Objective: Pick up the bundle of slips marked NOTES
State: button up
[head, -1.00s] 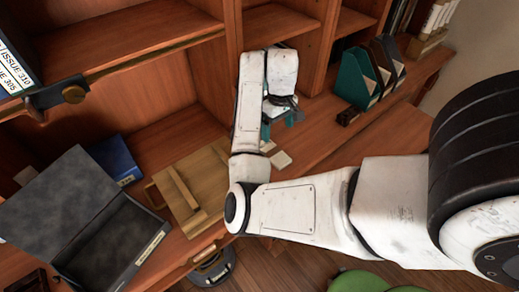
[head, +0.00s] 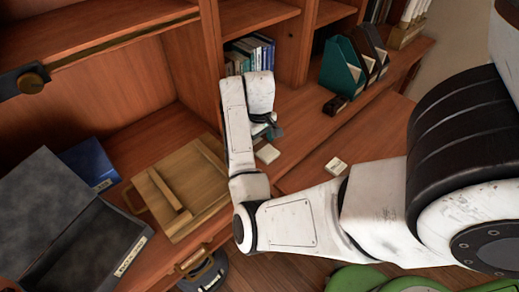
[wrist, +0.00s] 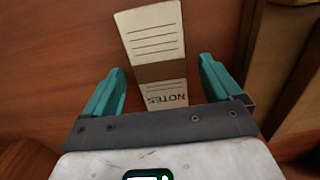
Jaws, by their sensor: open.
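The bundle marked NOTES (wrist: 155,45) shows in the wrist view as cream, lined slips with a brown band around the middle. It lies on reddish-brown wood, and its label end is between my gripper's teal fingers. My gripper (wrist: 162,66) is open, with a finger on either side and bare wood showing between each finger and the slips. In the head view my gripper (head: 272,132) is low over the desk, its fingers mostly hidden by the wrist. A small cream slip bundle (head: 267,154) lies just below it there; its marking is unreadable.
Another cream bundle (head: 336,165) lies to the right. Books (head: 250,55) stand in a cubby behind the gripper, and teal and dark file holders (head: 340,66) stand at right. A wooden tray (head: 205,160) and an open grey box (head: 40,185) are at left.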

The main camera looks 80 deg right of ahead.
jog(key=shift+f, duration=0.25)
jog(key=c, duration=1.2)
jog(key=shift+o, duration=0.2)
jog(key=shift+r, duration=0.1)
